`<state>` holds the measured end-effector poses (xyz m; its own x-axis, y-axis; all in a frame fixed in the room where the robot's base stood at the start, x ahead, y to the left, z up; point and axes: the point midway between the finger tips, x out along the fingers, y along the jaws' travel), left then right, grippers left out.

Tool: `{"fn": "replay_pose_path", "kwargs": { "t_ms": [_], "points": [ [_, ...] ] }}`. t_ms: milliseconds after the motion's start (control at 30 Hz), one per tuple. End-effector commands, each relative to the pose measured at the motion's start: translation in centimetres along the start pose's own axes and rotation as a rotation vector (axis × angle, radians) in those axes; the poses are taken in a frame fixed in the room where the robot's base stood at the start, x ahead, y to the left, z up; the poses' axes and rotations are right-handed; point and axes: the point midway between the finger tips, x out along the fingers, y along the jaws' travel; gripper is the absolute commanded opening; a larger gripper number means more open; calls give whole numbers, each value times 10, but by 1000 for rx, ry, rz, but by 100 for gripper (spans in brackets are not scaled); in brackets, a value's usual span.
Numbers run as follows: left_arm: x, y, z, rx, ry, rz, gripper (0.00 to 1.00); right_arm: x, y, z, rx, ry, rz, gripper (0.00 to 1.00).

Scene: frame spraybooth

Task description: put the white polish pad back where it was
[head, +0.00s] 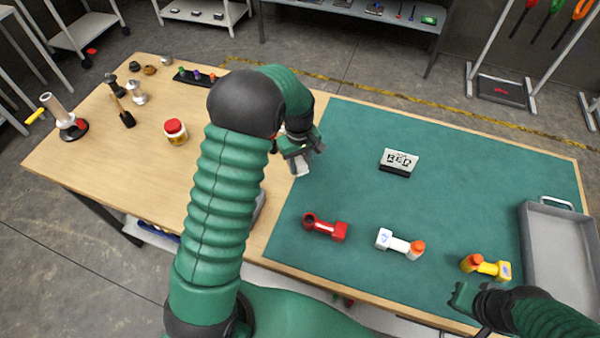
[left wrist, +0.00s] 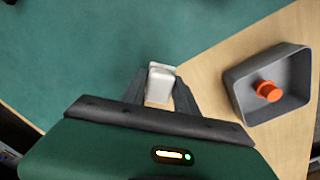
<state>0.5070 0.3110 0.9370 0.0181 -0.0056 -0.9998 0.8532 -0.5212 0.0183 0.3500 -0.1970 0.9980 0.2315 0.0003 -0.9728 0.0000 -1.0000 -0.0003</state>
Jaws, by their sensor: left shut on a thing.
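My left gripper (head: 302,160) is shut on a small white block-like piece, the white polish pad (head: 301,169). It holds the pad over the left edge of the green mat, near the bare wood. In the left wrist view the pad (left wrist: 160,82) sits between the fingertips of the left gripper (left wrist: 160,90), with mat and wood behind it. Whether it touches the table I cannot tell. My right gripper (head: 468,298) is low over the mat's front right, near the yellow piece; its finger opening is not clear.
A grey bin (left wrist: 240,100) with an orange-topped item stands on the wood, mostly hidden by my left arm in the head view.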

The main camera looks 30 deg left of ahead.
Motion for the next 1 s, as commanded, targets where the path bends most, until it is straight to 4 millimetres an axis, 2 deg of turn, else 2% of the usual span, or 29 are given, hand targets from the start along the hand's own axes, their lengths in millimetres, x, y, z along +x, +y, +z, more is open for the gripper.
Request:
{"fn": "replay_pose_path", "kwargs": {
  "t_ms": [233, 533, 567, 700, 1000],
  "points": [
    [39, -1, 0, -1, -1, -1, 0, -3, 0, -1, 0, 0, 0, 0],
    [44, -1, 0, 0, 1, 1, 0, -1, 0, 0, 0, 0, 0, 0],
    [43, -1, 0, 0, 1, 1, 38, -1, 0, 0, 0, -1, 0, 0],
    [43, -1, 0, 1, 1, 1, 56, -1, 0, 0, 0, 0, 0, 0],
    [42, -2, 0, 0, 0, -1, 57, -2, 0, 0, 0, 0, 0, 0]
  ]
}}
